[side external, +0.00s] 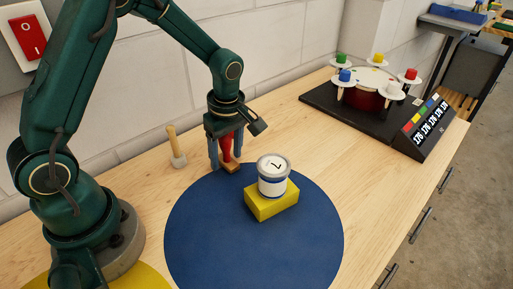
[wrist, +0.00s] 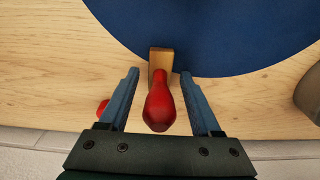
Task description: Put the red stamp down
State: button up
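The red stamp (side external: 226,147) has a red handle and a small wooden base. It stands upright at the back edge of the round blue mat (side external: 205,235), its base seeming to rest on the surface. My gripper (side external: 226,162) is lowered around it with one blue finger on each side. In the wrist view my gripper (wrist: 160,73) is open, with a gap between each finger and the red handle of the stamp (wrist: 160,105). The wooden base lies by the fingertips and overlaps the mat's edge in that view.
A tin marked 7 (side external: 272,180) stands on a yellow block (side external: 270,204) on the mat. A wooden-handled tool (side external: 175,147) stands left of my gripper. A drum stand (side external: 375,100) is at the back right. A small red thing (wrist: 102,107) shows beside the left finger.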

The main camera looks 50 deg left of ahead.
aim_at(229, 140)
jog(key=r, duration=0.3)
jog(key=d+r, duration=0.1)
jog(key=r, duration=0.7)
jog(key=shift+d+r, duration=0.2)
jog(key=shift+r, duration=0.05)
jog(key=s+d+r+m+t, duration=0.1)
jog(key=s+d+m+t, duration=0.1)
jog(key=s+m, duration=0.4)
jog(key=s+d+r+m+t+h, duration=0.1)
jog(key=s+r+m+t, duration=0.1)
jog(key=s+m, duration=0.5)
jog(key=m+t, duration=0.1)
jog(key=m, duration=0.3)
jog(key=shift+d+r+m+t, duration=0.3)
jog(key=shift+d+m, duration=0.1)
